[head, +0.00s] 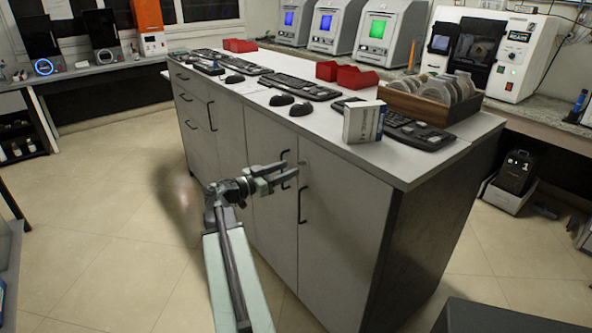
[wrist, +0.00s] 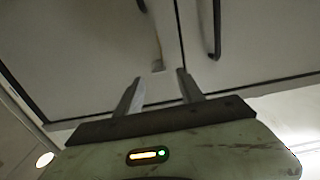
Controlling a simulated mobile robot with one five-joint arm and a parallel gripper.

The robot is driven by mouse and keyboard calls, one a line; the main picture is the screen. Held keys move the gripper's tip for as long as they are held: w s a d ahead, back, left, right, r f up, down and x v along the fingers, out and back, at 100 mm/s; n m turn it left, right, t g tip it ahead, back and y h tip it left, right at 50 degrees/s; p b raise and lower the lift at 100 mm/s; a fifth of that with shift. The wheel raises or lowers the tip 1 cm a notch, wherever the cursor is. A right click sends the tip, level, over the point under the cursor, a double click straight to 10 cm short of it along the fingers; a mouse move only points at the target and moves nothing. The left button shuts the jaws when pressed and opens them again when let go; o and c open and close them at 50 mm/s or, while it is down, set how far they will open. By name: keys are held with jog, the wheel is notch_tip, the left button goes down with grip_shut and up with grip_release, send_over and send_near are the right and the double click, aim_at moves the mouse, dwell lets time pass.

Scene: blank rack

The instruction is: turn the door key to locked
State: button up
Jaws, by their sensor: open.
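The cabinet door (head: 335,225) is a plain grey panel with a black bar handle (head: 302,205). A small pale piece that looks like the key (wrist: 157,66) shows in the wrist view, just beyond and between my fingertips. In the head view a small light spot (head: 303,162) near the door's top may be the same key. My gripper (head: 289,173) is open in front of the door's upper part, and its two fingers also show apart in the wrist view (wrist: 160,77). Whether the fingers touch the key, and which way it is turned, I cannot tell.
The counter top (head: 300,125) above the door holds a white box (head: 363,122), keyboards, mice, red trays and a wooden rack (head: 430,105) of discs. Another black handle (wrist: 215,30) is close right of my fingers in the wrist view. The floor (head: 110,220) left is clear.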

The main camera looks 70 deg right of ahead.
jog(key=x, duration=0.4)
jog(key=shift+s+d, duration=0.2)
jog(key=shift+d, duration=0.15)
